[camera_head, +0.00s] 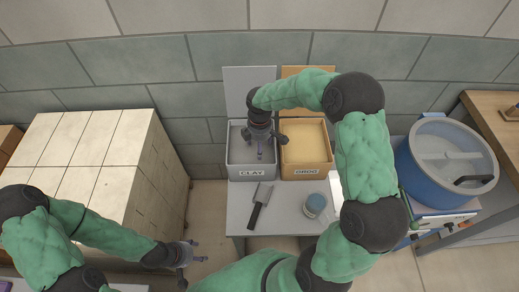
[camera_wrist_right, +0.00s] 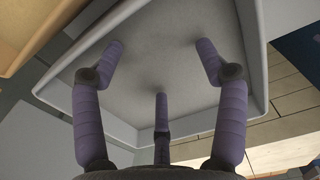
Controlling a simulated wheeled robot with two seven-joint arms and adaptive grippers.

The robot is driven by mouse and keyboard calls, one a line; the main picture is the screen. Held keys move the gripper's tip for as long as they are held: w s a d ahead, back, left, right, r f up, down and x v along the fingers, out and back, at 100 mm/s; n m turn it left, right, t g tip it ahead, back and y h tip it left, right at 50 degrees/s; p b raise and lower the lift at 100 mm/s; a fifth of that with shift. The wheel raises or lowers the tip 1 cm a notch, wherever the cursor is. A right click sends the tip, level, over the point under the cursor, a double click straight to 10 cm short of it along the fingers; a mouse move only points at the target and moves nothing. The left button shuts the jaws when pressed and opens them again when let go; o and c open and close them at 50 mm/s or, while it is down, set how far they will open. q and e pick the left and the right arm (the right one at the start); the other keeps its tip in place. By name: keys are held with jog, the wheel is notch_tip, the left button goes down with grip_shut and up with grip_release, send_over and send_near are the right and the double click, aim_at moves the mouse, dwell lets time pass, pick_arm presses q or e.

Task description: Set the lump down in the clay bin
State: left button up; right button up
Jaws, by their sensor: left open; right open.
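The grey bin (camera_head: 243,172) labelled CLAY stands on the small grey table, its lid raised against the wall. My right gripper (camera_head: 260,148) is over this bin with its fingers pointing down into it. In the right wrist view the gripper's purple fingers (camera_wrist_right: 157,60) are spread open with nothing between them, above the bin's grey inside (camera_wrist_right: 185,30). No separate lump can be made out; any grey clay would look much like the bin's grey surface. My left gripper (camera_head: 190,257) is open and empty at the lower left, beside the brick stack.
An orange bin (camera_head: 307,172) with a second label stands right beside the clay bin. A dark-handled scraper (camera_head: 260,205) and a small jar (camera_head: 315,205) lie in front. A pale brick stack (camera_head: 100,150) is left; a blue lidded drum (camera_head: 447,165) is right.

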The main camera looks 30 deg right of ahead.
notch_tip(320, 180, up, 6)
jog(key=shift+f+p, duration=0.15)
jog(key=shift+p, duration=0.55)
